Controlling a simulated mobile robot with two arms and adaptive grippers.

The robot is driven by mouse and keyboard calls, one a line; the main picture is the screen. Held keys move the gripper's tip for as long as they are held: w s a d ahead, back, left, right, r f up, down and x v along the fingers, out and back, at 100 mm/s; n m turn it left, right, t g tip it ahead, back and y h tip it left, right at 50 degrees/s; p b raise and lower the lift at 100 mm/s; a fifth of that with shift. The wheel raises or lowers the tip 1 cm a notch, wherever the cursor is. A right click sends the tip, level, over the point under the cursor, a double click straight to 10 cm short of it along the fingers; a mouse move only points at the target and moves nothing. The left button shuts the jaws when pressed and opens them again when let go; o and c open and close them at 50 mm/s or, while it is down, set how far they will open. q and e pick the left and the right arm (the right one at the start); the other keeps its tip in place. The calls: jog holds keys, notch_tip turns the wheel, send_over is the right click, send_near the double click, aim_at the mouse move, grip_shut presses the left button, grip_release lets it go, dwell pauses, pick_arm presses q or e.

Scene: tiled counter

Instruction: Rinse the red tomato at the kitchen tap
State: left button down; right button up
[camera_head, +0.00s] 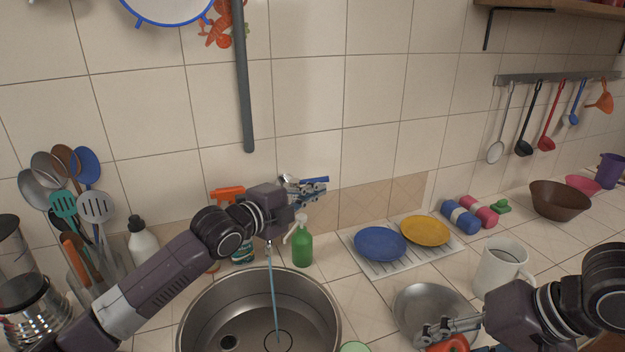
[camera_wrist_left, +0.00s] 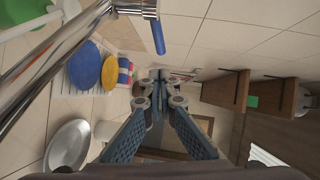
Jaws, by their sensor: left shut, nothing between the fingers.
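The red tomato (camera_head: 452,343) shows at the bottom edge of the head view, partly cut off. My right gripper (camera_head: 446,329) is at the tomato, its fingers over it; whether they grip it is unclear. The chrome tap with a blue lever (camera_head: 314,180) stands behind the sink (camera_head: 190,325), largely hidden by my left arm. A stream of water (camera_head: 272,290) falls into the sink. My left gripper (camera_head: 312,192) is shut and empty, beside the tap's lever. In the left wrist view, its fingertips (camera_wrist_left: 160,78) meet, with the blue lever (camera_wrist_left: 155,32) above them.
A metal plate (camera_head: 425,300) lies near my right gripper, with a white mug (camera_head: 500,266) beyond it. A green soap bottle (camera_head: 302,245) stands behind the sink. Blue and yellow plates (camera_head: 380,243) sit on a white rack. Utensils (camera_head: 85,195) stand at the left.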

aim_at(323, 180)
pick_arm(q)
jog(key=w, duration=0.3)
jog(key=shift+w+a+f+p, duration=0.1)
jog(key=shift+a+f+p, duration=0.15)
jog(key=shift+a+p, duration=0.15)
pick_arm(e)
jog(key=shift+r, duration=0.65)
pick_arm(q)
jog(key=shift+w+f, duration=0.1)
jog(key=shift+w, duration=0.15)
pick_arm(e)
jog(key=shift+f, duration=0.1)
jog(key=shift+f+b, duration=0.4)
jog(key=shift+b, duration=0.1)
notch_tip(323, 180, down, 3)
jog(key=b, duration=0.3)
jog(key=shift+f, duration=0.1)
pick_arm(q)
jog(key=shift+b+x, duration=0.4)
jog(key=shift+x, duration=0.4)
pick_arm(e)
jog(key=shift+f, duration=0.35)
pick_arm(q)
jog(key=shift+w+a, duration=0.1)
pick_arm(e)
jog(key=shift+r, duration=0.1)
jog(key=shift+s+r, duration=0.1)
